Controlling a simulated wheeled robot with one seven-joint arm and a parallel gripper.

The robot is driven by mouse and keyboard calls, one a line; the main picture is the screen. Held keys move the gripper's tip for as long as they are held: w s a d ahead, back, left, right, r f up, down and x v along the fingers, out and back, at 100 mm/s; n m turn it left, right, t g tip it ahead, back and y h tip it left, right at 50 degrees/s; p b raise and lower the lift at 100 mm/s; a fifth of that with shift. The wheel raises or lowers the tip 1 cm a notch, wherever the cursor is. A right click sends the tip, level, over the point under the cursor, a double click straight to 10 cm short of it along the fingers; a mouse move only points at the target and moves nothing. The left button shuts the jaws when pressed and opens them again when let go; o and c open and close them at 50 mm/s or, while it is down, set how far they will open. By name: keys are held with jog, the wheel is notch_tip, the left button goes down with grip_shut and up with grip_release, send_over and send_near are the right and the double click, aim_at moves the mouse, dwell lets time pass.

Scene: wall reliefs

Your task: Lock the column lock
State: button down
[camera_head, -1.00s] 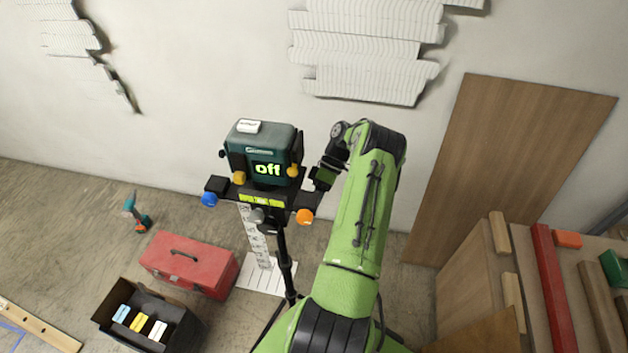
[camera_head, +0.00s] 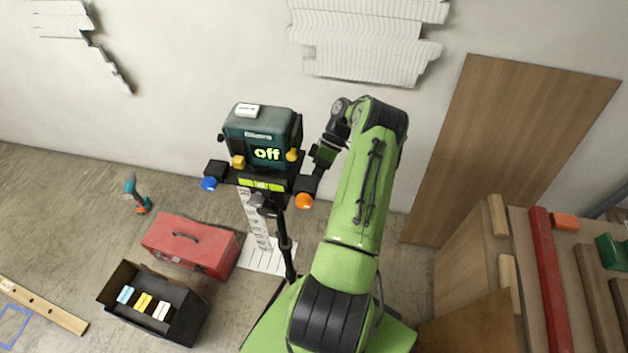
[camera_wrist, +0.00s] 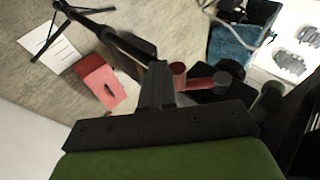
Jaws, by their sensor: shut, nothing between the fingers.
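A tripod (camera_head: 284,243) stands left of my arm, with a dark green device (camera_head: 262,125) on its head; the lit display reads "off". The tripod head has a blue knob (camera_head: 209,184), an orange knob (camera_head: 304,201) and yellow knobs (camera_head: 238,162). A dark knob (camera_head: 259,199) sits on the column below the head; I cannot tell for sure which part is the column lock. My gripper (camera_head: 320,160) is shut and empty, close to the right of the tripod head; touching or apart cannot be told. In the wrist view its fingers (camera_wrist: 157,88) point toward a red-and-grey cylindrical part (camera_wrist: 200,80).
A red toolbox (camera_head: 191,245), an open black bin (camera_head: 180,300) with small coloured blocks and a teal drill (camera_head: 136,194) lie on the floor at left. A brown board (camera_head: 510,150) leans on the wall at right, behind stacked planks (camera_head: 551,280).

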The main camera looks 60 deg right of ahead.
jog(key=shift+a+r, duration=0.2)
jog(key=shift+a, duration=0.05)
jog(key=v, duration=0.7)
jog(key=shift+d, duration=0.4)
notch_tip(320, 180, up, 15)
jog(key=s+a+n+t+h+p, duration=0.1)
jog(key=t+h+p, duration=0.1)
jog(key=h+p, duration=0.3)
jog(key=shift+a+n+h+p, duration=0.2)
jog(key=shift+n+h+p, duration=0.1)
jog(key=shift+h, duration=0.3)
jog(key=shift+f, duration=0.1)
